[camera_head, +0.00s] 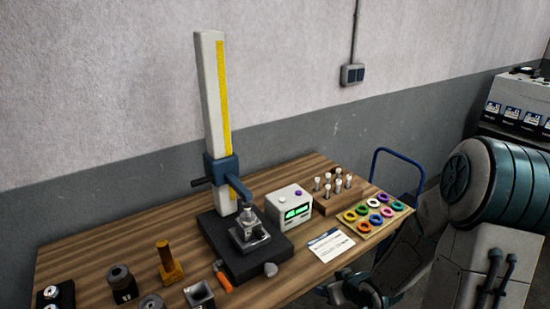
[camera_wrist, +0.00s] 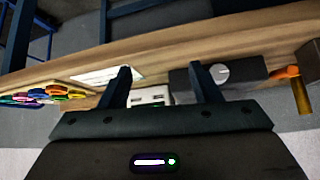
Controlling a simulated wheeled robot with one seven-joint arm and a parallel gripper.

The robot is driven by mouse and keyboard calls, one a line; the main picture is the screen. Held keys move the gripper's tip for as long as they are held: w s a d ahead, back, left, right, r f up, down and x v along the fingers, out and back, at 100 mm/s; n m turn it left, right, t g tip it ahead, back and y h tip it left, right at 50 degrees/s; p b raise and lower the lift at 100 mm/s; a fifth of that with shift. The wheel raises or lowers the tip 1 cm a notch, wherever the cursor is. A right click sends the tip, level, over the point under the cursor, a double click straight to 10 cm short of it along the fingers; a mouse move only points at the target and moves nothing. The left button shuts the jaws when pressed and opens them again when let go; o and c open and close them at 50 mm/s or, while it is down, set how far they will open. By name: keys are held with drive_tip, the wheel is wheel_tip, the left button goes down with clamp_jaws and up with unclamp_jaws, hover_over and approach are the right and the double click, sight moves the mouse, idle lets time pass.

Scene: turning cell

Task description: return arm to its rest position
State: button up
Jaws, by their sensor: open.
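My gripper (camera_wrist: 160,88) shows in the wrist view with its two dark fingers spread apart and nothing between them. Beyond the fingers is the edge of the wooden table. In the head view my arm (camera_head: 490,190) is at the right, beside the table's right end, and its dark lower end (camera_head: 362,288) is near the table's front right edge. The fingertips cannot be made out in the head view.
The wooden table (camera_head: 120,238) carries a tall height gauge (camera_head: 212,130) on a black base, a display box (camera_head: 290,207), a block with several pins (camera_head: 340,195), a board of coloured rings (camera_head: 373,214), a white card (camera_head: 331,245) and several metal parts. A blue-railed cart (camera_head: 400,152) stands behind the table's right end.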

drive_tip(key=s+d+r+m+g+h+b, duration=0.1)
drive_tip(key=s+d+r+h, duration=0.15)
drive_tip(key=r, duration=0.25)
drive_tip(key=s+d+r+m+g+h+b, duration=0.1)
drive_tip(key=s+d+r+h, duration=0.15)
drive_tip(key=r, duration=0.25)
drive_tip(key=s+a+r+m+b, duration=0.1)
drive_tip(key=s+a+r, duration=0.1)
drive_tip(key=s+r, duration=0.2)
drive_tip(key=s+a+r+m+g+y+b, duration=0.1)
drive_tip(key=s+a+r, duration=0.2)
drive_tip(key=s, duration=0.5)
drive_tip(key=shift+s+a+r+m+g, duration=0.15)
drive_tip(key=shift+a+r+m+g, duration=0.15)
drive_tip(key=shift+a+r, duration=0.05)
idle(2.0)
